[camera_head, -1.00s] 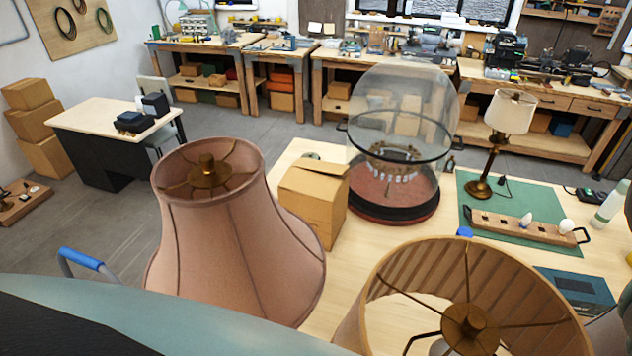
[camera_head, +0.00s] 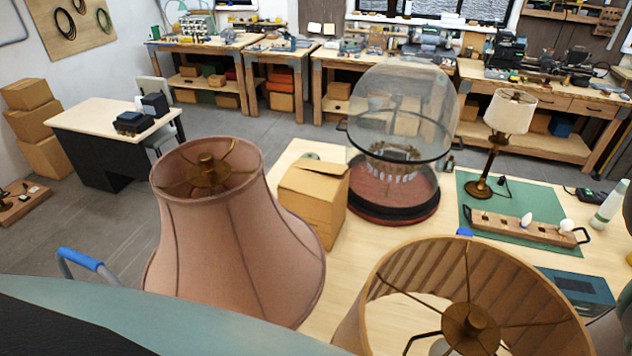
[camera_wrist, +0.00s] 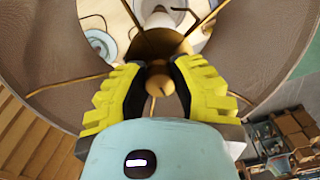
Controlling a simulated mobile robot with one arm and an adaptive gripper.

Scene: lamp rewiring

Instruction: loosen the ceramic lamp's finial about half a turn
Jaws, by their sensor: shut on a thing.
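In the wrist view, my gripper (camera_wrist: 158,85) has its yellow-padded fingers closed on the sides of a brass finial (camera_wrist: 160,84). Thin brass arms spread from under it to a grey-brown lampshade (camera_wrist: 255,50). A white rounded part (camera_wrist: 163,14) shows through the shade's opening. My gripper is not seen in the head view. There, a pink bell shade (camera_head: 235,245) with a brass finial (camera_head: 208,170) stands left, and a pleated tan shade (camera_head: 420,275) with a brass finial (camera_head: 470,328) stands front right. I cannot tell which shade belongs to the ceramic lamp; the bases are hidden.
A cardboard box (camera_head: 312,205) and a glass dome (camera_head: 400,130) stand on the table behind the shades. A small lamp (camera_head: 511,112) and a wooden bulb rack (camera_head: 520,228) are on a green mat (camera_head: 470,185). Bare tabletop (camera_head: 345,262) shows between the two large shades.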

